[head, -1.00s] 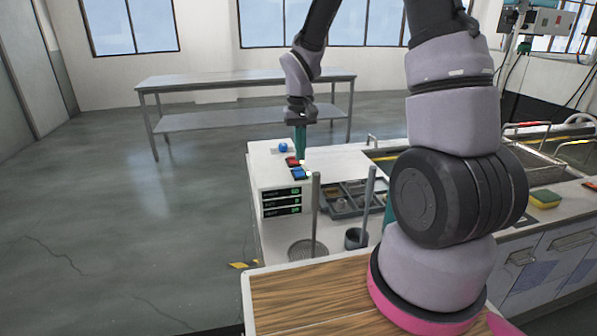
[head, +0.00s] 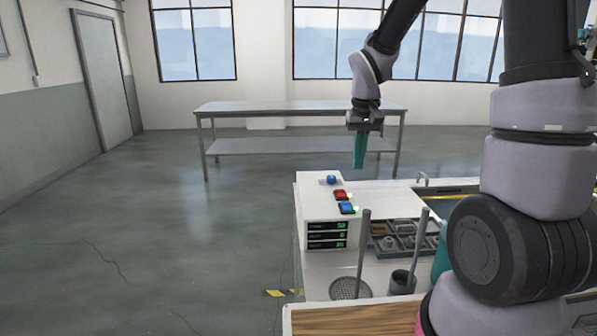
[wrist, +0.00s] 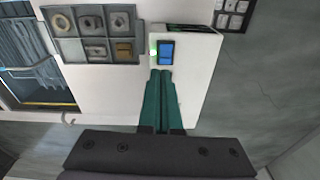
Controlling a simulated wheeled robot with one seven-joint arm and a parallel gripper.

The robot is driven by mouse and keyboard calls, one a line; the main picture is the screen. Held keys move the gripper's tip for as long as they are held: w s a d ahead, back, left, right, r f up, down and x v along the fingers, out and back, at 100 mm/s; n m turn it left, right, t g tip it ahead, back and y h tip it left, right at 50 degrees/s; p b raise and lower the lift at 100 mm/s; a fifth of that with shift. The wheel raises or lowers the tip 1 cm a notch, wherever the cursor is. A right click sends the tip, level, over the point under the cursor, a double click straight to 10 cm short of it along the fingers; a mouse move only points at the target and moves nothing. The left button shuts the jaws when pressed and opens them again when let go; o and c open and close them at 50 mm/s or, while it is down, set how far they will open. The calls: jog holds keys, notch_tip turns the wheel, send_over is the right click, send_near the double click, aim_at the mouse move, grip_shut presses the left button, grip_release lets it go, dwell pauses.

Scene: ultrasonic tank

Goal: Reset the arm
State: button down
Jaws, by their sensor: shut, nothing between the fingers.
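My arm reaches from the right of the head view over the white counter. My gripper (head: 360,150) hangs fingers down above the counter's back part. Its green fingers are together and empty. In the wrist view the closed fingers of my gripper (wrist: 160,85) point toward the blue button (wrist: 166,52) on the control box, with a small green light beside it. In the head view the blue button (head: 347,208) and the red button (head: 340,195) lie below and left of the fingers. The red button is not seen in the wrist view.
A blue ball-shaped knob (head: 331,180) sits at the counter's back. A display panel (head: 327,235) is on its front. A sorting tray (head: 400,238) holds small parts. A strainer (head: 350,289) and a cup (head: 402,282) stand nearby.

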jog(key=s+d+r+m+t+y, duration=0.1)
jog(key=s+d+r+t, duration=0.1)
jog(key=s+r, duration=0.6)
jog(key=s+d+r+m+t, duration=0.2)
jog(key=s+r+t, duration=0.2)
jog(key=s+r, duration=0.5)
jog(key=shift+s+d+r+y, duration=0.15)
jog(key=shift+s+r+y, duration=0.2)
jog(key=shift+r, duration=0.25)
jog(key=shift+w, duration=0.1)
dwell(0.4)
